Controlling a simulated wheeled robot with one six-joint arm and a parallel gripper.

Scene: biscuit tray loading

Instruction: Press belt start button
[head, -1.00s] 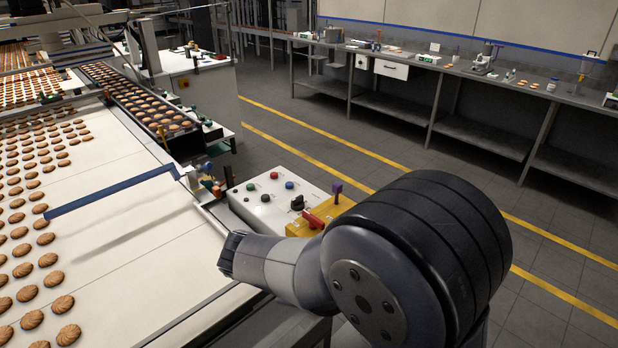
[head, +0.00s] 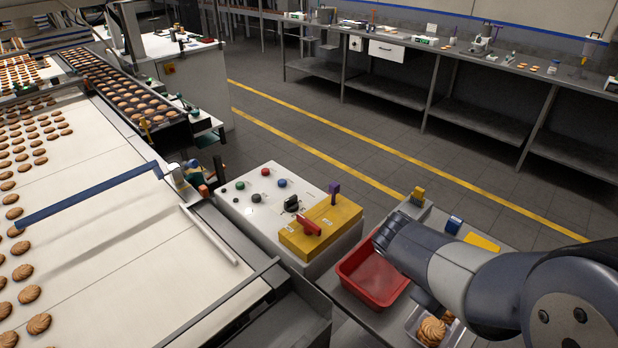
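The white control box (head: 262,222) stands beside the belt in the head view. On its sloped top are a green button (head: 240,185), a red button (head: 265,171), a blue button (head: 282,183) and a black knob (head: 291,203). Their labels are too small to read, so which one is the belt start button cannot be read. The wide cream belt (head: 110,230) carries rows of round biscuits at left. My arm reaches in from the right, to the right of the control box and apart from it. My gripper does not clearly show.
A yellow block (head: 330,228) with a red lever (head: 309,225) and a purple post (head: 334,190) adjoins the buttons. A red bin (head: 350,292) and a biscuit container (head: 409,322) lie near my arm. A blue bar (head: 90,195) spans part of the belt.

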